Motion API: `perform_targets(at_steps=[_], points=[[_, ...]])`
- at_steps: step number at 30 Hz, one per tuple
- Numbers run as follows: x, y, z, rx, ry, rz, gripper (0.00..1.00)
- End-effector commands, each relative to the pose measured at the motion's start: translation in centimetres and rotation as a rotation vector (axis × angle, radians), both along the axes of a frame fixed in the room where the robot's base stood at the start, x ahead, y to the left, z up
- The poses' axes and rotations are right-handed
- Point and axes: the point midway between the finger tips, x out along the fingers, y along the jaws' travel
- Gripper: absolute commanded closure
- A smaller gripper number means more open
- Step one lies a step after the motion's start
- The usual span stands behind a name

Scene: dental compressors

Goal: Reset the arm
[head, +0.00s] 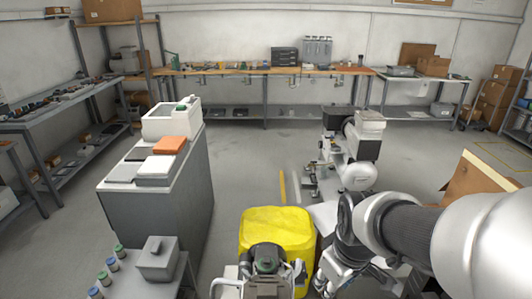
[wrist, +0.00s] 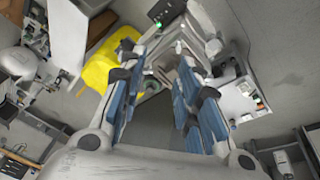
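My gripper (wrist: 160,88) shows in the wrist view with its two blue-padded fingers apart. It is open, and grey floor shows between the pads, with nothing held. In the head view my arm (head: 395,225) comes in from the right edge and bends down near the lower middle. I cannot make out the fingertips there. A yellow bin-like object (head: 277,226) stands left of the arm's bend. It also shows in the wrist view (wrist: 98,68), beyond the left finger.
A grey cabinet (head: 160,215) with boxes on top stands at the left. A machine with pale tubes (head: 266,262) is in front of the yellow object. White equipment (head: 362,140) stands behind my arm. A workbench (head: 265,71) lines the back wall.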

Motion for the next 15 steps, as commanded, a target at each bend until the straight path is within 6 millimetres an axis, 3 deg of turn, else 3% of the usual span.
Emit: perform_targets(at_steps=[1, 6, 12, 15], points=[[-1.6, 0.0, 1.8, 0.016, -0.029, -0.060, 0.69], [-7.2, -0.1, 5.3, 0.083, -0.085, -0.271, 0.69], [-12.2, -0.1, 6.9, 0.152, -0.131, -0.458, 0.69], [-13.5, -0.1, 7.0, 0.173, -0.142, -0.511, 0.69]])
